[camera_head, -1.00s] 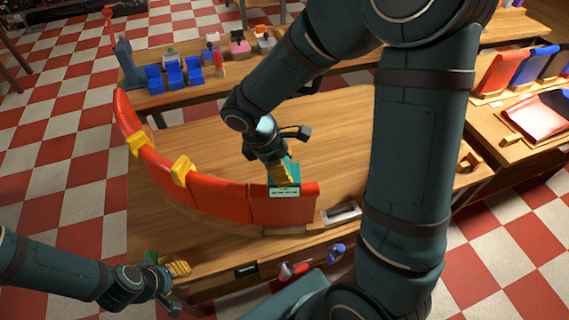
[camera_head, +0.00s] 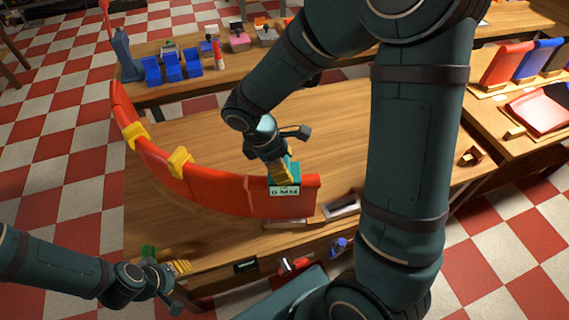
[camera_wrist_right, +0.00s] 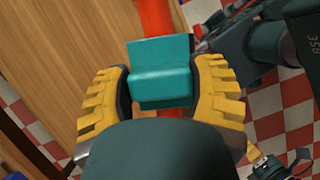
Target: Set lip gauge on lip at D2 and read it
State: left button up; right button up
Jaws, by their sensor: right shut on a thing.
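The lip gauge (camera_head: 284,187) is a teal block with a white display that reads 0 MM. It sits at the top edge of the red curved lip (camera_head: 230,189), near its right end. My right gripper (camera_head: 282,171) is shut on the gauge from above. In the right wrist view the teal gauge (camera_wrist_right: 161,72) lies between the yellow finger pads, over the red strip of the lip (camera_wrist_right: 156,18). My left gripper (camera_head: 178,282) is low at the left, near the table's front edge; its opening is too small to tell. No D2 mark is readable.
Two yellow clamps (camera_head: 180,163) grip the lip further left. Blue holders (camera_head: 172,67) stand on the back bench. Red and blue panels (camera_head: 507,62) stand on the right bench. The wooden table top (camera_head: 350,125) inside the curve is largely clear.

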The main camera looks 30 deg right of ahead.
jog(key=shift+f, duration=0.3)
jog(key=o, duration=1.4)
jog(key=shift+c, duration=0.2)
jog(key=v, duration=1.2)
